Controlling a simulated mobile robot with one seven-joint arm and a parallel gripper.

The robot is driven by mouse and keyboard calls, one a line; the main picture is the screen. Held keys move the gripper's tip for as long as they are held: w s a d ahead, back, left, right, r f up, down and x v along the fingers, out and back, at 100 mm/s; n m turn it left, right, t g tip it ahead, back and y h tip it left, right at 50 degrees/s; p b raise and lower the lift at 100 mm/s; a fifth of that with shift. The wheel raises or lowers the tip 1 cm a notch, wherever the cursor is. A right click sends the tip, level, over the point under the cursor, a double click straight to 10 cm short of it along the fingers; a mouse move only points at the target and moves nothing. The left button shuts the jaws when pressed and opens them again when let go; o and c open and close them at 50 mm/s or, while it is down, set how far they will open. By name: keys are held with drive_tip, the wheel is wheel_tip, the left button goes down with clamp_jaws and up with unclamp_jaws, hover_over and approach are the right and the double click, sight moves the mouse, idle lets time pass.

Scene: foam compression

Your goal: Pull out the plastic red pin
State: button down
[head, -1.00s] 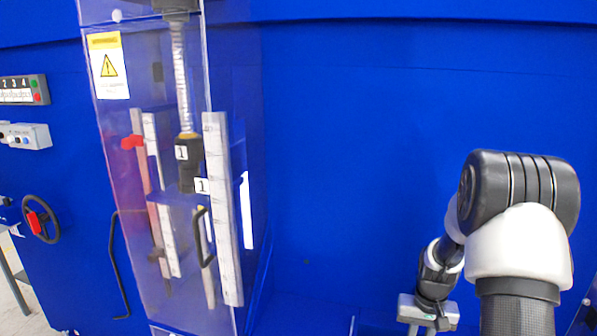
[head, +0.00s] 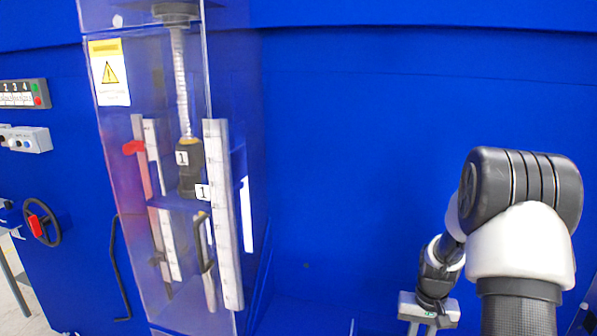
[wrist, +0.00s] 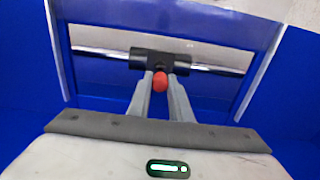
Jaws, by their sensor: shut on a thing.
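The red pin (wrist: 159,82) shows in the wrist view as a small rounded red end between my two grey fingertips. My gripper (wrist: 160,89) is shut on it. Just beyond the pin is a black fitting (wrist: 150,62) on a shiny horizontal metal bar (wrist: 103,51). How deep the pin sits in the fitting is hidden. In the head view my gripper (head: 423,324) is low at the right, pointing down, with its fingertips cut off by the lower edge. The pin does not show in the head view.
A clear-walled test case (head: 120,220) with rulers and a black numbered weight (head: 190,167) stands at the left. A handwheel with a red grip (head: 38,226) and a switch box (head: 27,139) are further left. A blue frame (wrist: 262,60) surrounds the bar in the wrist view.

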drive_tip(key=shift+r, duration=0.25)
drive_tip(key=shift+r+p, duration=1.7)
drive_tip(key=shift+r, duration=0.7)
